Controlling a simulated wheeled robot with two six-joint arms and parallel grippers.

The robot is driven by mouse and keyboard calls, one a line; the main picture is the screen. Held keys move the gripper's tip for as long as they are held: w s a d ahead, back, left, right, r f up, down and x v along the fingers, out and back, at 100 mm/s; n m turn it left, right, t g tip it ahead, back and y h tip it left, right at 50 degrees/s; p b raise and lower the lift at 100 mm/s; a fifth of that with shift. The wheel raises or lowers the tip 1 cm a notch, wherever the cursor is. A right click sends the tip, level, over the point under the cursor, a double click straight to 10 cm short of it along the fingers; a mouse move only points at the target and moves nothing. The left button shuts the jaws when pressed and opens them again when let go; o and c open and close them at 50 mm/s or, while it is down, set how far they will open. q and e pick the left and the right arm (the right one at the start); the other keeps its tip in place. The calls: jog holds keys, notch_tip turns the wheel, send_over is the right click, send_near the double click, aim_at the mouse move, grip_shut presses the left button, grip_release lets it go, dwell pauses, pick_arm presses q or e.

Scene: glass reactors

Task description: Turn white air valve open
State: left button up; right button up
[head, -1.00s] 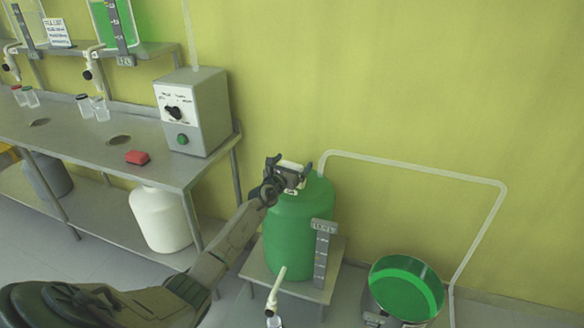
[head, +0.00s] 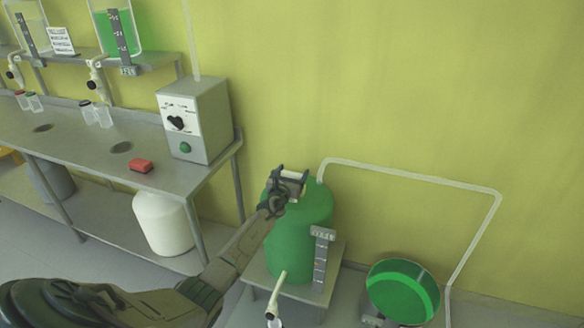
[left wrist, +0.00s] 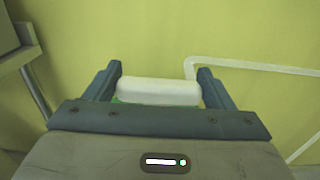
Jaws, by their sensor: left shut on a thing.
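The white air valve (left wrist: 158,92) shows in the left wrist view as a pale rounded bar lying across between my fingers. In the head view my left gripper (head: 291,181) is at the top of the green tank (head: 296,240) and is shut on the valve. It mostly hides the valve there. In the left wrist view the fingers of the gripper (left wrist: 159,84) stand one at each end of the bar. A little green of the tank shows below the bar. My right gripper is not in view.
A pale pipe (head: 410,177) runs from the tank top along the wall to the right. A round green vessel (head: 402,292) stands low at right. A steel bench (head: 95,158) with a grey control box (head: 199,120) is at left. The wall above the tank is clear.

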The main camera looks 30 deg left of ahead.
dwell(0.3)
pick_arm(q)
jog(key=o, duration=1)
jog(key=shift+s+d+p, duration=0.1)
jog(key=shift+s+p, duration=0.3)
jog(key=shift+s, duration=0.1)
jog(key=p+v, duration=0.3)
jog(key=v, duration=0.6)
jog(key=shift+s+d+p, duration=0.15)
jog(key=shift+s+p, duration=0.25)
